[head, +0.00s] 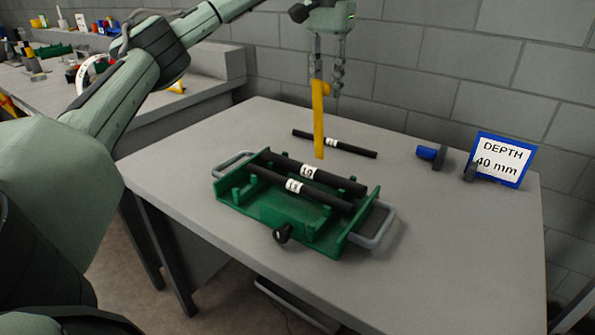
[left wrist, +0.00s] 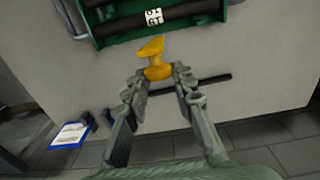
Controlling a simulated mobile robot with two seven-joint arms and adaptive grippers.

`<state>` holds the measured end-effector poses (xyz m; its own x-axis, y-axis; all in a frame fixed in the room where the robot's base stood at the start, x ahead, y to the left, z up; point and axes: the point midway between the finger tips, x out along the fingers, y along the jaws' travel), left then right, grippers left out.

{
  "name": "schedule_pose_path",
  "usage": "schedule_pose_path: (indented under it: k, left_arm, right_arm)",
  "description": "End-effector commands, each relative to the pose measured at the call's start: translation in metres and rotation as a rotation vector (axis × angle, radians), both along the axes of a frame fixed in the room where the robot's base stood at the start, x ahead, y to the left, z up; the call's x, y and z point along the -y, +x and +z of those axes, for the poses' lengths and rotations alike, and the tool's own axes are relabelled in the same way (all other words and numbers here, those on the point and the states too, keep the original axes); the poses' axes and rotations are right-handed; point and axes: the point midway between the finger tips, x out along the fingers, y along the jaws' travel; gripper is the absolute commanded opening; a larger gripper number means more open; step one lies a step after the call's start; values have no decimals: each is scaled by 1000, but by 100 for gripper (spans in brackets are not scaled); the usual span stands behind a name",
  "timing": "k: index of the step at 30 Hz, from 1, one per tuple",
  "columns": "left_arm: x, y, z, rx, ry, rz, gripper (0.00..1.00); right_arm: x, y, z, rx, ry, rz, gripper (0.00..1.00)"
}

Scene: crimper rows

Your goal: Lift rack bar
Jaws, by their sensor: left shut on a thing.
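My left gripper (head: 326,88) is above the table, pointing down, shut on a yellow tool (head: 319,128) that hangs below the fingers. The left wrist view also shows the gripper (left wrist: 159,77) around the yellow tool (left wrist: 153,57). A green rack (head: 268,211) with grey side handles sits on the table below and left of the gripper. Two black bars with white labels lie across it: a rear bar (head: 340,182) and a front bar (head: 325,199). A third, thinner black bar (head: 360,150) lies on the table behind the rack. My right gripper is not in view.
A blue-framed sign (head: 500,160) reading "DEPTH 40 mm" stands at the table's right back. A blue and dark piece (head: 432,154) lies left of it. A block wall (head: 450,60) is behind. The table's front right (head: 450,260) is clear.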

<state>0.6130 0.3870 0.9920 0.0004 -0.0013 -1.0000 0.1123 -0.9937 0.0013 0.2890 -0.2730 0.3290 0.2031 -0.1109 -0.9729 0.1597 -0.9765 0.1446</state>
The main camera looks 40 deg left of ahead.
Motion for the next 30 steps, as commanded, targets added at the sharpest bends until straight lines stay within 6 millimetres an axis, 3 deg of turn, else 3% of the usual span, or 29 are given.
schedule_pose_path:
  k: [15, 26, 27, 30]
  left_arm:
    - [-3, 36, 0, 3, -1, 0, 9]
    - [-4, 40, 1, 5, 1, -1, 9]
    - [-4, 40, 1, 5, 1, -1, 26]
    - [-4, 40, 1, 4, 0, -1, 38]
  right_arm:
    - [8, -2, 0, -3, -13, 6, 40]
    - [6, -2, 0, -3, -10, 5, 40]
    - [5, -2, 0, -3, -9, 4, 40]
    - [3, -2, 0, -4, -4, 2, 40]
